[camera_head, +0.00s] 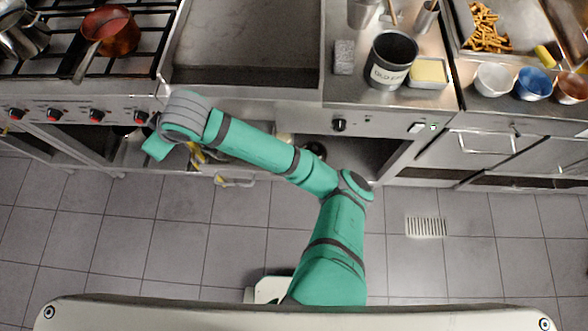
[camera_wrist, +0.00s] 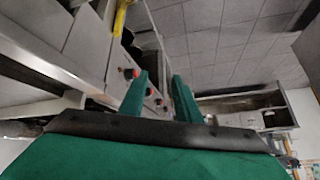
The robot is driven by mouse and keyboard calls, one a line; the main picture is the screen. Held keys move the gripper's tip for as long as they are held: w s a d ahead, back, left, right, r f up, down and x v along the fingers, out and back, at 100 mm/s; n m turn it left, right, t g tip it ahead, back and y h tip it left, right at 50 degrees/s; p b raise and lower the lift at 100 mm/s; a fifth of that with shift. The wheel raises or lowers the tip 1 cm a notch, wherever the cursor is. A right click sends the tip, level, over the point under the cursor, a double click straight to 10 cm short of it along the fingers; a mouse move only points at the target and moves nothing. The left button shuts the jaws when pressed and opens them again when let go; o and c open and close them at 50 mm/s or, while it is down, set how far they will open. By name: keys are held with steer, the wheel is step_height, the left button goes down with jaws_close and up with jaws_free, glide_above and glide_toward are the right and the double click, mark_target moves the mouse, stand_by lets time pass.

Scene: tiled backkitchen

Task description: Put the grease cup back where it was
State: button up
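My gripper (camera_head: 157,147) is at the end of my arm, in front of the stove's lower front, left of the griddle. In the wrist view my gripper (camera_wrist: 161,76) has its two green fingers apart, with nothing held between them. I cannot pick out the grease cup for certain. A small metal piece with a yellowish handle (camera_head: 237,182) shows low under the griddle front, partly behind my arm. A dark-mouthed can with a lettered white label (camera_head: 389,76) stands on the counter right of the griddle (camera_head: 245,75).
A copper pan (camera_head: 112,35) sits on the stove left of the griddle. A grey block (camera_head: 344,57) and a yellow block in a tray (camera_head: 429,72) flank the can. Bowls (camera_head: 533,84) stand at right. A yellow strip (camera_wrist: 117,20) shows in the wrist view. The tiled floor is open.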

steer(key=w+a+r+m+t+y, duration=0.2)
steer(key=r+m+t+y, duration=0.1)
steer(key=r+y, duration=0.15)
steer(key=w+a+r+m+t+y, duration=0.1)
steer(key=a+r+m+t+y, duration=0.2)
steer(key=r, duration=0.3)
steer(key=s+d+f+m+t+h, duration=0.4)
steer(key=d+f, duration=0.3)
steer(key=d, duration=0.4)
steer(key=s+d+f+m+t+h, duration=0.2)
steer(key=d+f+m+t+h, duration=0.35)
steer(key=d, duration=0.65)
steer(key=s+d+f+n+g+h, duration=0.1)
steer(key=s+d+f+h, duration=0.1)
steer(key=s+d, duration=0.6)
steer(key=s+d+f+n+g+h, duration=0.1)
steer(key=s+d+f+n+h, duration=0.1)
steer(key=s+d, duration=0.6)
steer(key=s+f+h, duration=0.1)
steer(key=s, duration=0.1)
steer(key=shift+s+d, duration=0.3)
steer(key=shift+s, duration=0.1)
steer(key=shift+w, duration=0.15)
